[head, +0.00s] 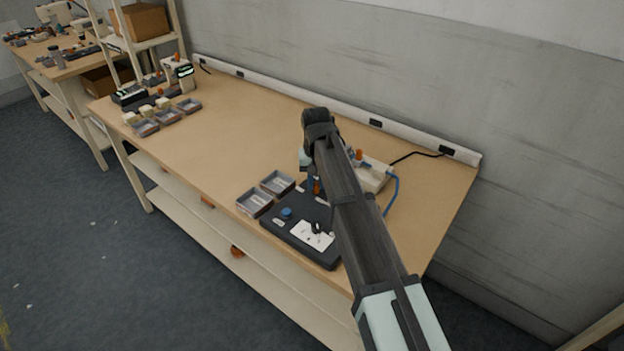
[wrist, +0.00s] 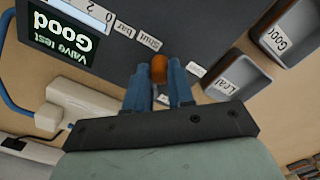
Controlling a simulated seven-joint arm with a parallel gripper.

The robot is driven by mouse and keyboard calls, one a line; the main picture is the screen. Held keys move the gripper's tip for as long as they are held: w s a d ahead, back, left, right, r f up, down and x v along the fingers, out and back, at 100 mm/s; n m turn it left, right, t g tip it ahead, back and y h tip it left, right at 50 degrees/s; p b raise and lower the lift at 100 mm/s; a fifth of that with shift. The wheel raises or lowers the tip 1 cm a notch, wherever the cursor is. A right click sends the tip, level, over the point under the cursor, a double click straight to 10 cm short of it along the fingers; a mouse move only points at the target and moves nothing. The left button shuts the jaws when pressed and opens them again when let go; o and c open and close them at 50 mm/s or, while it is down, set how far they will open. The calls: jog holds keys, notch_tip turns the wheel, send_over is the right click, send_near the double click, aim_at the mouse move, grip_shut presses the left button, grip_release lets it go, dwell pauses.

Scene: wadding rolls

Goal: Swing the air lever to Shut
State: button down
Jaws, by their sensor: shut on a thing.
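The air lever shows in the wrist view as an orange knob (wrist: 159,68) between the two blue fingers of my gripper (wrist: 159,82), which is shut on it. The lever's shaft is hidden under the knob. A label reading "Shut" (wrist: 150,41) lies just beyond the knob on the dark test board (wrist: 185,32). Another small label (wrist: 195,69), too small to read, lies right of the knob. In the head view, a bit of orange (head: 317,187) shows at the board's back edge; my arm hides much of the board there.
A screen (wrist: 62,32) reads "Valve test Good". Trays labelled "Good" (wrist: 286,33) and "Leak" (wrist: 240,76) stand beside the board. A white device (head: 374,176) with a cable sits behind my arm. The bench middle (head: 225,130) is clear; more small trays (head: 167,116) stand at its far left.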

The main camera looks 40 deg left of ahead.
jog(key=shift+w+d+n, duration=0.15)
jog(key=shift+d+n, duration=0.2)
jog(key=shift+n, duration=0.4)
jog(key=shift+w+d+n, duration=0.15)
jog(key=shift+d+n, duration=0.15)
jog(key=shift+n, duration=0.45)
jog(key=c, duration=1)
grip_release()
notch_tip(320, 180, up, 14)
jog(key=shift+f, duration=0.1)
